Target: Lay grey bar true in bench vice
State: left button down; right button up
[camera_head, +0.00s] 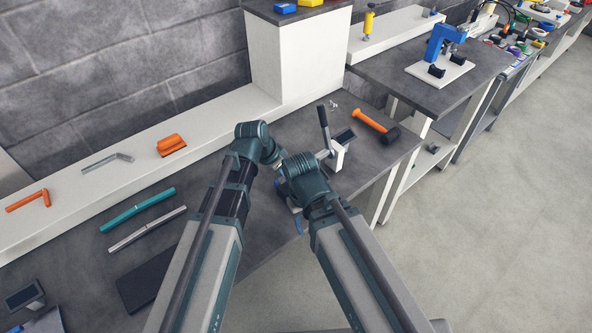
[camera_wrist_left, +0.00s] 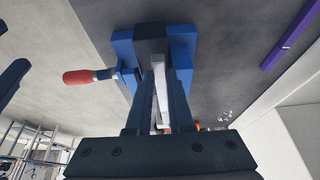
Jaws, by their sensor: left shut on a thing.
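In the left wrist view, my left gripper (camera_wrist_left: 160,110) is shut on a light grey bar (camera_wrist_left: 159,75). The bar runs lengthwise between the fingers, and its far end is at the dark jaw block of the blue bench vice (camera_wrist_left: 181,50). I cannot tell whether the bar is seated or true there. The vice has a red-handled screw (camera_wrist_left: 78,77) on its left. In the head view, my arms hide both grippers and most of the vice; a blue part (camera_head: 298,222) shows between them. Dark shapes at the wrist view's left edge may be my right gripper; its jaws are unclear.
Another grey bar (camera_head: 147,229) and a teal bar (camera_head: 138,209) lie on the bench at left, near a dark pad (camera_head: 146,280). A purple bar (camera_wrist_left: 291,36) shows in the wrist view.

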pick_arm(q)
jog(key=shift+f+b, duration=1)
jog(key=shift+f, duration=0.1)
jog(key=c, duration=0.7)
grip_release()
jog(key=shift+r, duration=0.2)
jog(key=p+v, duration=1.2)
jog(key=v, duration=0.1)
jog(key=shift+r+p, duration=0.3)
jog(key=shift+p, duration=0.1)
